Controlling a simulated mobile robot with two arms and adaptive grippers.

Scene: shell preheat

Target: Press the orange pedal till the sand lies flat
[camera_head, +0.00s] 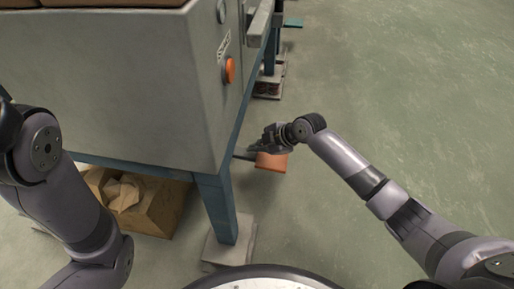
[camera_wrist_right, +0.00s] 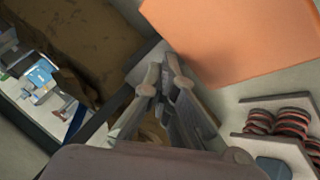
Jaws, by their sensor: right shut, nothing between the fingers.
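The orange pedal (camera_head: 271,162) sticks out low from under the grey machine, just beyond the blue front leg. In the right wrist view the orange pedal (camera_wrist_right: 245,38) fills the upper right, with its grey arm running off to the left. My right gripper (camera_head: 262,143) is shut and empty, over or beside the pedal's machine-side edge. In the right wrist view its fingers (camera_wrist_right: 161,78) point toward the pedal's edge; I cannot tell whether they touch it. The sand is not visible. My left arm shows at the left, but its gripper is out of view.
The grey machine (camera_head: 110,85) stands on blue legs (camera_head: 217,205) with pale foot plates. An orange button (camera_head: 229,70) is on its side. A cardboard box (camera_head: 150,207) lies underneath. Coil springs (camera_wrist_right: 290,122) sit beside the pedal in the wrist view. The green floor to the right is clear.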

